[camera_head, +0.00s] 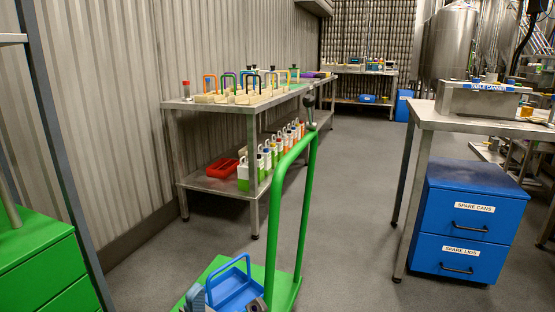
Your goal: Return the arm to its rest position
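No arm shows clearly in the head view. Two small grey parts show at the bottom edge, one on each side of a blue caddy. They are cut off by the frame, and I cannot tell whether they belong to a gripper. The blue caddy (236,287) with a raised handle sits on the green cart (286,290). I see nothing held.
The green cart's tall handle rises mid-view. A steel table (228,107) with coloured-handled items stands behind, with bottles and a red tray (222,168) on its lower shelf. At right are the canner table (450,118) and blue drawers (468,222). Green drawers (42,262) stand left. Open floor lies between.

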